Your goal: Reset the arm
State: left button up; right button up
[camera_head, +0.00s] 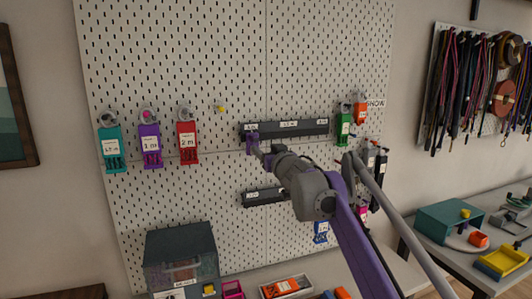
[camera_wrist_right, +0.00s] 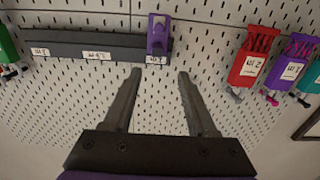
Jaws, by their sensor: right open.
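My right arm comes in from the lower right in the head view, and its gripper (camera_head: 262,156) is in front of the pegboard, just below the left end of the upper dark rail. In the right wrist view the two fingers of the gripper (camera_wrist_right: 160,73) stand apart with nothing between them. A purple block (camera_head: 252,141) sits at the rail's left end; it also shows in the wrist view (camera_wrist_right: 158,34), beyond the fingertips and apart from them. My left gripper is in neither view.
The upper dark rail (camera_head: 300,127) and a lower rail (camera_head: 257,197) are mounted on the pegboard (camera_head: 180,60). Teal, purple and red tagged holders (camera_head: 188,150) hang at left. Green and orange holders (camera_head: 344,125) hang at right, near my arm. A clear-fronted box (camera_head: 180,245) stands below.

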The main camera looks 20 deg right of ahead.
dwell(0.3)
jog(key=s+a+f+g, duration=0.3)
jog(key=s+f+g, duration=0.3)
jog(key=s+f, duration=1.6)
jog(key=s+a+f+g, duration=0.3)
jog(key=s+f+g, duration=0.3)
jog(key=s+f, duration=1.6)
jog(key=shift+s+g+h, duration=0.3)
jog(key=shift+s, duration=0.7)
